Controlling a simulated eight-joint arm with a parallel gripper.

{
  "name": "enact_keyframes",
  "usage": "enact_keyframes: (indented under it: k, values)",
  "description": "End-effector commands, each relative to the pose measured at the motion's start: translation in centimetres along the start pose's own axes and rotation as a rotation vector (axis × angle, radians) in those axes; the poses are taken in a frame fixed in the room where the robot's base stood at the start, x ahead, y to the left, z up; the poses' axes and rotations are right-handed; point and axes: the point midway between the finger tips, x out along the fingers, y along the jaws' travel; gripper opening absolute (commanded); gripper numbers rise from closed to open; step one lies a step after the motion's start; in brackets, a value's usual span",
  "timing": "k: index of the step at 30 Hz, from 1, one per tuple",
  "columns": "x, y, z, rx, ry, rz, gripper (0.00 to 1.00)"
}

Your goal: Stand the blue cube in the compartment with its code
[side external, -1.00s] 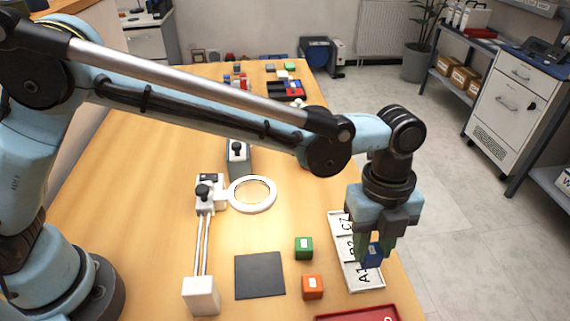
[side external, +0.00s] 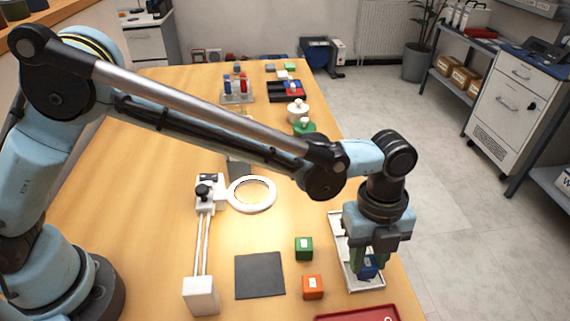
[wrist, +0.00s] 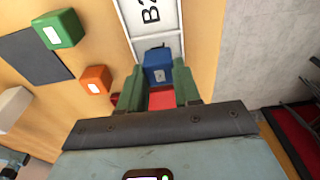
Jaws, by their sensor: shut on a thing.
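The blue cube (side external: 368,267) is between the green fingers of my gripper (side external: 369,260), at the near end of the white compartment tray (side external: 349,279). My gripper (wrist: 159,78) is shut on the cube there. The tray (wrist: 171,14) shows a compartment marked B2 just beyond the cube. The cube is at the near-end compartment; its own marking is hidden now. I cannot tell whether the cube touches the tray floor.
A green cube (side external: 304,249) and an orange cube (side external: 313,287) stand left of the tray, beside a dark square mat (side external: 260,276). A red tray (side external: 358,315) lies at the front. A ring magnifier (side external: 252,194) stands further left. The table's right edge is close to the white tray.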

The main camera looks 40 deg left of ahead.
Motion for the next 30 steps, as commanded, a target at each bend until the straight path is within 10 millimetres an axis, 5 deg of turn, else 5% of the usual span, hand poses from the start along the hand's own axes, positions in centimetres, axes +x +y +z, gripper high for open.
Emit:
enact_keyframes:
  k: [30]
  values:
    - [0.60,0.00,0.09,0.000,0.000,0.000,0.00]
